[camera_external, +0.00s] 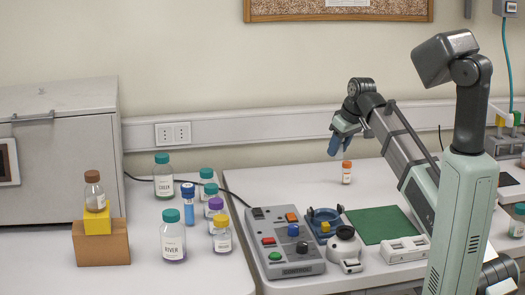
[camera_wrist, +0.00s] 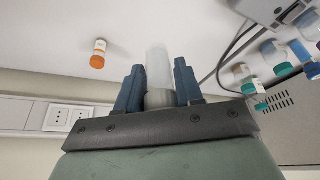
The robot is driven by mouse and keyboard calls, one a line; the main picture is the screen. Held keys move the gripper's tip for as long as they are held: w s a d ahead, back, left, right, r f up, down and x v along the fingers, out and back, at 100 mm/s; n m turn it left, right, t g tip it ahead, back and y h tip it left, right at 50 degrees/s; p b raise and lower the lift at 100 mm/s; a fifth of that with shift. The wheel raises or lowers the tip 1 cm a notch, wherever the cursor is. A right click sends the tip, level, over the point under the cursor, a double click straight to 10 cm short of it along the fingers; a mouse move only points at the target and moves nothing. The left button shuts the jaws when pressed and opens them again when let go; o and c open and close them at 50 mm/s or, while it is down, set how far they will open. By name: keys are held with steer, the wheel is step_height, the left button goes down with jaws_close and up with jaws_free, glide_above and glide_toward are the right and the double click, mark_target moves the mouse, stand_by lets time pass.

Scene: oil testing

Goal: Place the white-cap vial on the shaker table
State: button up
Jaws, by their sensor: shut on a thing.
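My gripper (camera_external: 340,143) is raised above the right part of the bench, its blue fingers pointing down. In the wrist view my gripper (camera_wrist: 158,66) has one finger on each side of a pale translucent vial (camera_wrist: 158,72). A greyish-white band, perhaps its cap, is at the palm end. In the external view this vial is mostly hidden by the fingers.
An orange-capped vial (camera_external: 347,175) stands on the bench below my gripper, also in the wrist view (camera_wrist: 98,54). Nearby are a button box (camera_external: 293,268), a green mat (camera_external: 382,226) and a small white device (camera_external: 345,252). Several capped bottles stand left, including RIVER (camera_external: 173,242).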

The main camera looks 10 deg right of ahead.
steer(key=w+a+n, duration=0.1)
steer(key=a, duration=0.4)
steer(key=w+a+n, duration=0.1)
steer(key=a, duration=0.5)
steer(key=w+a+y, duration=0.1)
steer(key=w+a, duration=0.1)
steer(key=a, duration=0.4)
steer(key=shift+a+r+n+g, duration=0.15)
steer(key=shift+r+n+g, duration=0.25)
steer(key=s+a+n+g+y, duration=0.1)
steer(key=s+a+n, duration=0.2)
steer(key=a, duration=1.6)
steer(key=s+a+n+g, duration=0.1)
steer(key=s+a+n, duration=0.15)
steer(key=a, duration=1.55)
steer(key=shift+s+a+f, duration=0.1)
steer(key=shift+s+f, duration=0.1)
steer(key=shift+f, duration=2.45)
steer(key=shift+s+a+f, duration=0.1)
steer(key=shift+s+f, duration=0.15)
steer(key=shift+f, duration=2.45)
steer(key=shift+s+a+f, duration=0.1)
steer(key=shift+s+f, duration=0.1)
steer(key=shift+f, duration=2.45)
steer(key=shift+f, duration=0.15)
steer(key=o, duration=1)
